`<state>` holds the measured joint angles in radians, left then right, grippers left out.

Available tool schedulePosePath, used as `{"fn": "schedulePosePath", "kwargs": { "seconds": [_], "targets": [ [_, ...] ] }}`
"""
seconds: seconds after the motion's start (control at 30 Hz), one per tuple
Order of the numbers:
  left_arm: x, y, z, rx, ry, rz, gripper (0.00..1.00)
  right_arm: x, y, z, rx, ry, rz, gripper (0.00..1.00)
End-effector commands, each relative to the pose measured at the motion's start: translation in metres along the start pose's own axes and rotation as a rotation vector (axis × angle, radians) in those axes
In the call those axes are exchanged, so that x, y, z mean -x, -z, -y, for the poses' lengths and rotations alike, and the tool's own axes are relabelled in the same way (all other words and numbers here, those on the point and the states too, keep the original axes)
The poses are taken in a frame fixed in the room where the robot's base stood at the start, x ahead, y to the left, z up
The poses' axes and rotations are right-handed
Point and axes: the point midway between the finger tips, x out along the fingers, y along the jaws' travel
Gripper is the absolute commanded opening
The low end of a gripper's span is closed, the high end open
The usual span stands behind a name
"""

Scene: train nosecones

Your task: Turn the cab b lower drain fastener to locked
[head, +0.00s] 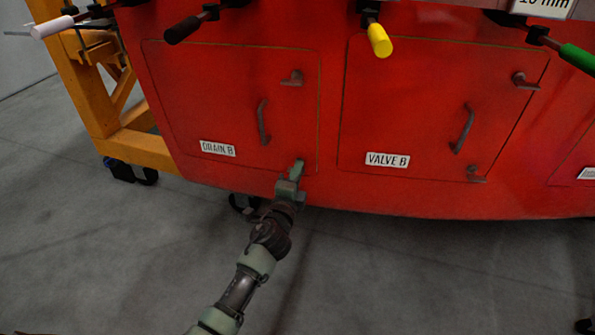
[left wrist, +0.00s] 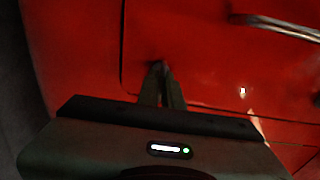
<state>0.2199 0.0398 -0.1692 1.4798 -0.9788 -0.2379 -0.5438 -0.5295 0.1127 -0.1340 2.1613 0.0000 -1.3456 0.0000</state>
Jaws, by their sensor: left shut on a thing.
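The red DRAIN B panel (head: 215,100) is on the left of the red cab in the head view, outlined by a thin seam. In the left wrist view the fingertips (left wrist: 161,72) close on a small dark piece, the lower drain fastener (left wrist: 158,65), against the red surface. Its turn angle cannot be told. My right gripper is not in view.
The drain panel's handle (head: 262,122) is above and left of my gripper. The VALVE B panel (head: 400,110) with its own handle and fasteners is to the right. Coloured-grip tools, including a yellow one (head: 379,40), stick out along the top. An orange stand (head: 100,100) is at left.

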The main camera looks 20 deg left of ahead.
Motion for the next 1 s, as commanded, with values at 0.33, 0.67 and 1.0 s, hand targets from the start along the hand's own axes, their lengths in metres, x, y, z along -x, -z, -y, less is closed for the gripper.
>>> {"fn": "schedulePosePath", "kwargs": {
  "seconds": [0.33, 0.67, 1.0],
  "targets": [
    [0.000, 0.000, -0.001, -0.001, -0.001, 0.000, 0.28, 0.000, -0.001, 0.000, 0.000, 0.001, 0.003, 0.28],
    [0.028, 0.000, -0.001, 0.000, -0.003, 0.000, 0.28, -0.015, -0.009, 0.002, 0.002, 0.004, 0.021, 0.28],
    [0.075, 0.000, -0.001, -0.002, -0.002, 0.000, 0.28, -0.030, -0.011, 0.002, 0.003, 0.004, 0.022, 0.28]
  ]
}}
